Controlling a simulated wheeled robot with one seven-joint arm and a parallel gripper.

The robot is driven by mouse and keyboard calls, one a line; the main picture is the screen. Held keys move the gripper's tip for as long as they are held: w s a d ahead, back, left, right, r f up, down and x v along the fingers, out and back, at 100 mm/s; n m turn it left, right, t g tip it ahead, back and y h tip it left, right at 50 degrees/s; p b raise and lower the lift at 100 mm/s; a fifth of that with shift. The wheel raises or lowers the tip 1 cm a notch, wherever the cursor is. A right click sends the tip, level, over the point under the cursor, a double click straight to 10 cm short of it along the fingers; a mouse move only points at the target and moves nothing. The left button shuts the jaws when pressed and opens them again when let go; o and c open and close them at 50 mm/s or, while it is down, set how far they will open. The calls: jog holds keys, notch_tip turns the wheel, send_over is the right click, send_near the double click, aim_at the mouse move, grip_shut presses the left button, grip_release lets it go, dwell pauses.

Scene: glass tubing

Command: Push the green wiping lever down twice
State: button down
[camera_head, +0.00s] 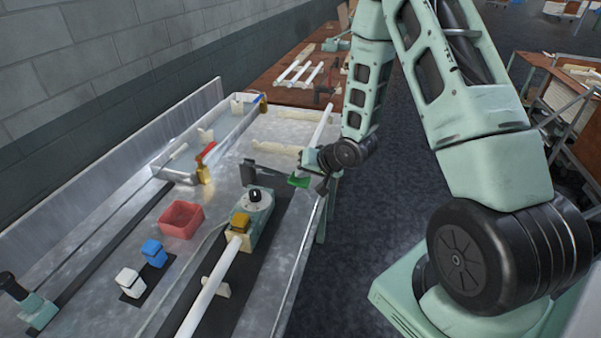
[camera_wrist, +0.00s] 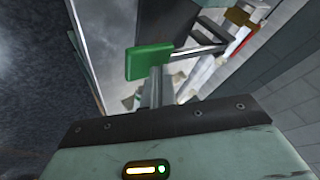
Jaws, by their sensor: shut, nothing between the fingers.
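The green wiping lever (camera_head: 298,181) shows in the head view as a flat green pad at the bench's right edge, on a dark arm. In the wrist view the green pad (camera_wrist: 148,60) fills the upper middle, with a dark bar running right from it. My gripper (camera_head: 321,184) is just right of the pad in the head view. In the wrist view my shut fingers (camera_wrist: 155,86) are narrow and grey, and their tips overlap the pad's lower edge. I cannot tell whether they touch it. Nothing is held.
A device with a black knob (camera_head: 255,195) and yellow block stands left of the lever, with a long white tube (camera_head: 212,286) leading to it. A red bin (camera_head: 181,219) and blue and white blocks sit further left.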

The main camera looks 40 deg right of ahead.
jog(key=shift+f+b, duration=0.6)
jog(key=shift+f, duration=0.25)
dwell(0.6)
jog(key=shift+r, duration=0.1)
dwell(0.4)
jog(key=shift+r+p, duration=2.3)
jog(key=shift+r, duration=0.35)
jog(key=shift+r+p, duration=2.15)
jog(key=shift+r, duration=0.35)
